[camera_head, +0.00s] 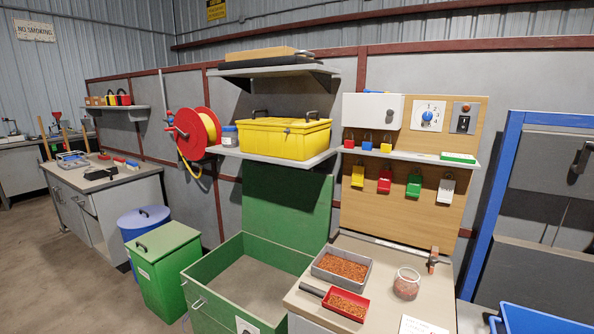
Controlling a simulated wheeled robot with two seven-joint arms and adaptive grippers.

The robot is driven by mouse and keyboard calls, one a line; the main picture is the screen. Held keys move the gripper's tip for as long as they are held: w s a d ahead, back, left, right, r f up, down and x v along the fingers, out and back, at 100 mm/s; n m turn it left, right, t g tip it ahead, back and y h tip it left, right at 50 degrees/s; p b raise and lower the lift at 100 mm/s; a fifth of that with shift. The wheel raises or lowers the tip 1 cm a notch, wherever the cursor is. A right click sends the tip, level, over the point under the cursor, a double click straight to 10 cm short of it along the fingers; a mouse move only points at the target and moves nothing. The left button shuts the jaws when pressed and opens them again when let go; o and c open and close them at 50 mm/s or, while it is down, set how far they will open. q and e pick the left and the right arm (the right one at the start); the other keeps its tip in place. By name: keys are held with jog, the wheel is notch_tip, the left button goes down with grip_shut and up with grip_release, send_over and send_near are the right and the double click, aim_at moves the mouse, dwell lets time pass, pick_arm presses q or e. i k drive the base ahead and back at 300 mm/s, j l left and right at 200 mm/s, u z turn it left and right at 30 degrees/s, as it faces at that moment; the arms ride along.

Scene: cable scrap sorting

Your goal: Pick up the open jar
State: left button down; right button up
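A round clear glass jar (406,284) without a lid stands upright on the light worktop (378,312) at the lower right. It holds a reddish-brown granular material. A second container, a small jar with a blue lid (229,135), stands on the wall shelf left of the yellow box. Neither of my grippers is in view.
Left of the glass jar are a grey tray (341,267) of copper-coloured granules and a red scoop (345,304) with similar granules. A clamp-like tool (433,260) is at the worktop's back right. A white paper (423,325) lies in front. An open green chest (203,272) is left.

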aim_at(407, 282)
jog(key=j+z, duration=0.15)
jog(key=z, duration=0.25)
jog(key=j+z, duration=0.1)
jog(key=z, duration=0.25)
jog(key=k, duration=0.05)
